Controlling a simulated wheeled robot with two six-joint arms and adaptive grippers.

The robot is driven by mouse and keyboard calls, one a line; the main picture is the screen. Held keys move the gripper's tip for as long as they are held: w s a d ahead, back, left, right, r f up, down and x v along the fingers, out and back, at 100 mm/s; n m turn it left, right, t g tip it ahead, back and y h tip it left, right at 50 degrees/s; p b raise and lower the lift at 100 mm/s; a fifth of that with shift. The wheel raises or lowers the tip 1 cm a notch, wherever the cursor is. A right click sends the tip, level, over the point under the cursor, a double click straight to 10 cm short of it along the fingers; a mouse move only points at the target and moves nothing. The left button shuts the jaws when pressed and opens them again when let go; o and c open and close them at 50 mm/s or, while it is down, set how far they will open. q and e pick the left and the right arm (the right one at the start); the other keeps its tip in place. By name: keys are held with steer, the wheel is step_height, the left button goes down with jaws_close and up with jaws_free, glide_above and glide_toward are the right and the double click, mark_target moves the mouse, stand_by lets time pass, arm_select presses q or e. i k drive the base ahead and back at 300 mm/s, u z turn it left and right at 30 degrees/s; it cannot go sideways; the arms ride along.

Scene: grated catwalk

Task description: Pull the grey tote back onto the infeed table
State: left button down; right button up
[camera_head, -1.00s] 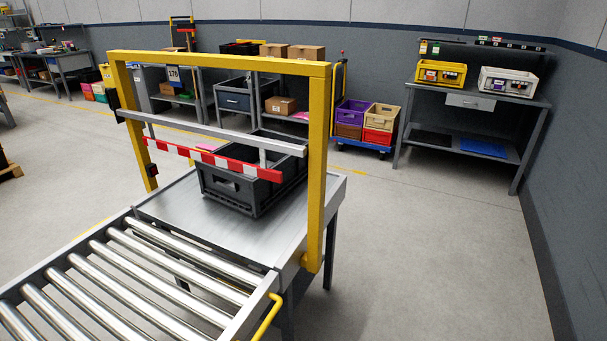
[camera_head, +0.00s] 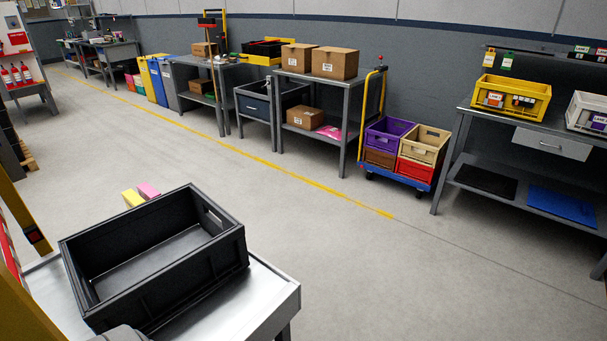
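The grey tote (camera_head: 190,285), very dark and open-topped, sits at the lower left on the bare metal infeed table (camera_head: 262,305). It looks empty and upright, with a handle slot in its far right end wall. Its far side appears to reach past the table's far edge; its underside there is hidden. A grey rounded piece at the bottom edge touches the tote's near corner in the picture; I cannot tell what it is. Neither of my grippers can be made out.
A yellow frame post (camera_head: 25,305) stands close at the left. Small pink (camera_head: 148,190) and yellow (camera_head: 132,198) blocks show behind the tote. Shelves, a cart of crates (camera_head: 397,172) and a workbench (camera_head: 545,148) line the back wall. The floor right of the table is clear.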

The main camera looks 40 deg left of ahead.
mark_target(143, 293)
steer(key=i, duration=2.4)
steer(key=u, duration=3.8)
steer(key=i, duration=0.5)
